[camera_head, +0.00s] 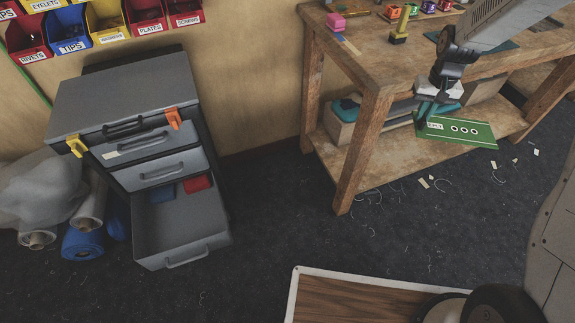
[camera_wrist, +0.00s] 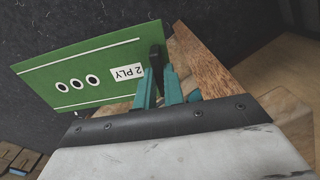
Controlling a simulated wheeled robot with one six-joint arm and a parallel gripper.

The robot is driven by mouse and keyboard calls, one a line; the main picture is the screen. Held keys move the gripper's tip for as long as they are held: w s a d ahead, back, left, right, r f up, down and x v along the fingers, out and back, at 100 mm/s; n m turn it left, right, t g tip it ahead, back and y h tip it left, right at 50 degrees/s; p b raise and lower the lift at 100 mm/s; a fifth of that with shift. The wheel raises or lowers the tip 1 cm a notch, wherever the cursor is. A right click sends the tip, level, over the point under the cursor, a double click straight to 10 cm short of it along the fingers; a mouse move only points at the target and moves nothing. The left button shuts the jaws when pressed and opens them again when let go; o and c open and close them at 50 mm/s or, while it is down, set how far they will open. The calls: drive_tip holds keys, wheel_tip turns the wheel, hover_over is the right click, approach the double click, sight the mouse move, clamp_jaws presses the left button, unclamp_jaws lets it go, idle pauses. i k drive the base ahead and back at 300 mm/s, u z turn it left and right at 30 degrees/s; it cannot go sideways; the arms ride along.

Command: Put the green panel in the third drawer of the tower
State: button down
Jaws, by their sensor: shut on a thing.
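The green panel (camera_head: 482,134) is flat, with a white 2 PLY label and a row of black-centred white rings. My gripper (camera_head: 425,110) is shut on its label end and holds it in front of the workbench's lower shelf. In the wrist view the panel (camera_wrist: 60,65) sticks out to the left from the teal fingers (camera_wrist: 160,80). The grey drawer tower (camera_head: 120,90) stands at the left.
A wooden workbench (camera_head: 345,115) stands right of the tower, with small items on top. Yellow (camera_head: 76,146) and orange (camera_head: 173,118) clips sit on the tower. Floor between tower and bench is clear.

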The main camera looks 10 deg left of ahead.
sight(196, 230)
drive_tip(key=u, duration=0.5)
drive_tip(key=k, duration=1.2)
drive_tip(key=u, duration=0.85)
drive_tip(key=i, duration=1.55)
drive_tip(key=z, duration=0.25)
